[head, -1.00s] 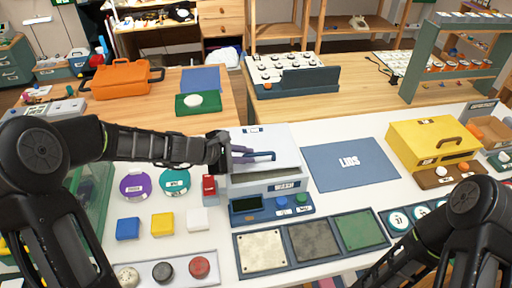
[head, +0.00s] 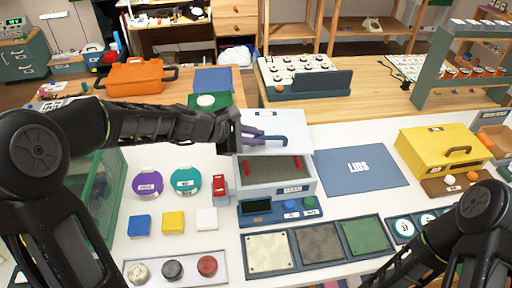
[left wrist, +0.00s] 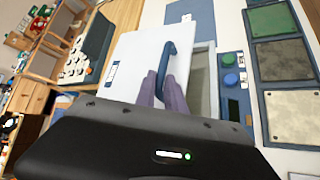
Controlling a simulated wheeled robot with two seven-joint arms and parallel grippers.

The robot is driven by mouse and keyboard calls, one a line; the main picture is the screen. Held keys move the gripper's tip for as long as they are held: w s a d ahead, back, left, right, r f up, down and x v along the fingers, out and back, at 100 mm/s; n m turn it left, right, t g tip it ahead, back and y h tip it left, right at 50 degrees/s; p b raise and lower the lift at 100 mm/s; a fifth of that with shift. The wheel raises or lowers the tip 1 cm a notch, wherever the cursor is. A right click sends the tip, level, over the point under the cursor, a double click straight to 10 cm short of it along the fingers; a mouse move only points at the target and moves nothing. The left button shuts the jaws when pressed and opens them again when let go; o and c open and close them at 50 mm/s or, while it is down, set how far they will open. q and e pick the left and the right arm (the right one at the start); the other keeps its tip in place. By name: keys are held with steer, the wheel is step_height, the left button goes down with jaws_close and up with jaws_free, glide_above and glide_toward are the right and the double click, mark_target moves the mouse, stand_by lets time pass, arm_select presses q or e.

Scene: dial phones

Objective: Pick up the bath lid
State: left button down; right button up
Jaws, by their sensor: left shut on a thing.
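The bath lid (head: 291,121) is a white panel with a blue bar handle (head: 272,139). My left gripper (head: 256,137) is shut on this handle and holds the lid at the back of the bath, above its level. The left wrist view shows the purple-grey fingers (left wrist: 163,92) at the handle (left wrist: 168,62), with the white lid (left wrist: 132,62) beyond. The bath (head: 268,189) is a white box. Its front part is uncovered, showing a dark interior and two red pieces at its sides. Whether the lid's rear edge touches the bath is hidden. My right gripper is out of view.
A flat blue mat marked LIDS (head: 343,184) lies clear right of the bath. A yellow box (head: 432,151) stands farther right. A control panel (head: 262,216) is in front of the bath. A red block (head: 219,186) and purple and teal discs are left.

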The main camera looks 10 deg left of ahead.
arm_select(q)
step_height(320, 180, up, 10)
steer(key=p, duration=0.1)
steer(key=shift+f, duration=0.1)
stand_by(0.5)
steer(key=shift+f+n, duration=0.3)
steer(key=shift+f, duration=0.25)
steer(key=f+n+y, duration=0.1)
steer(key=f+n+t+y, duration=0.1)
steer(key=f, duration=0.1)
steer(key=f+n+y, duration=0.1)
steer(key=f, duration=0.1)
steer(key=shift+s+a+f+n+t, duration=0.1)
steer(key=shift+a+f+n+t, duration=0.05)
steer(key=shift+a+n+t, duration=0.2)
steer(key=f+n+y, duration=0.1)
steer(key=s+a+f+n+y, duration=0.1)
steer(key=s+a+f+n+y+b, duration=0.1)
steer(key=f, duration=0.1)
steer(key=shift+s+a+t, duration=0.25)
steer(key=shift+t, duration=0.1)
steer(key=shift+s+a+f+n+y, duration=0.25)
steer(key=shift+s+a+n+y, duration=0.1)
steer(key=shift+n+y, duration=0.2)
steer(key=shift+w, duration=0.1)
